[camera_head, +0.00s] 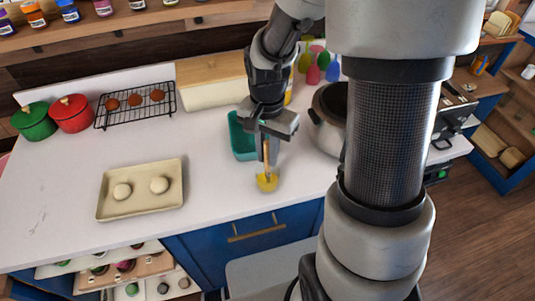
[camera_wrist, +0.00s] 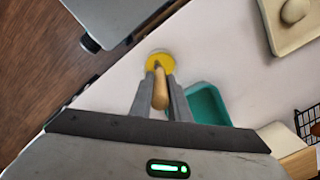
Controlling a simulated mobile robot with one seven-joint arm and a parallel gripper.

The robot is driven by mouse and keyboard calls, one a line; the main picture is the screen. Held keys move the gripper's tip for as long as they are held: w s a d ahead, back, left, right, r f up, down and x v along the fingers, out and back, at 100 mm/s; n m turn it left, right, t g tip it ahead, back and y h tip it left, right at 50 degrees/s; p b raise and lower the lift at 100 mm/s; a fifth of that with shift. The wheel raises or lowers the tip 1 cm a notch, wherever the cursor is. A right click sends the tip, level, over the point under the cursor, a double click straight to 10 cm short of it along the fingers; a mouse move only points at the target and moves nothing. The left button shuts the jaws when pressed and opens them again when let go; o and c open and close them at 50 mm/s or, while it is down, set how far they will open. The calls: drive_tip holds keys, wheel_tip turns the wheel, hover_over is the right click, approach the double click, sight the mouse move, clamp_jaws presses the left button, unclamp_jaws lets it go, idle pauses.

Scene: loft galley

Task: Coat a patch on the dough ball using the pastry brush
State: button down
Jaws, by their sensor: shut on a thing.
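My gripper (camera_head: 266,150) is shut on the wooden handle of the pastry brush (camera_wrist: 160,92) and holds it pointing down, near the front edge of the counter. Two pale dough balls, one left (camera_head: 122,191) and one right (camera_head: 159,185), sit on a beige tray (camera_head: 140,206) to the left of my gripper. One ball also shows in the wrist view (camera_wrist: 294,11).
A teal container (camera_head: 240,140) stands just behind my gripper. A large pot (camera_head: 328,128) is to the right. Red (camera_head: 71,113) and green (camera_head: 34,121) pots and a black rack (camera_head: 136,107) stand back left. The white counter between dish and tray is clear.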

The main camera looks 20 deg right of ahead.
sight(267, 141)
drive_tip(key=shift+r+p, duration=1.35)
drive_tip(key=shift+r, duration=0.8)
drive_tip(key=shift+f, duration=0.1)
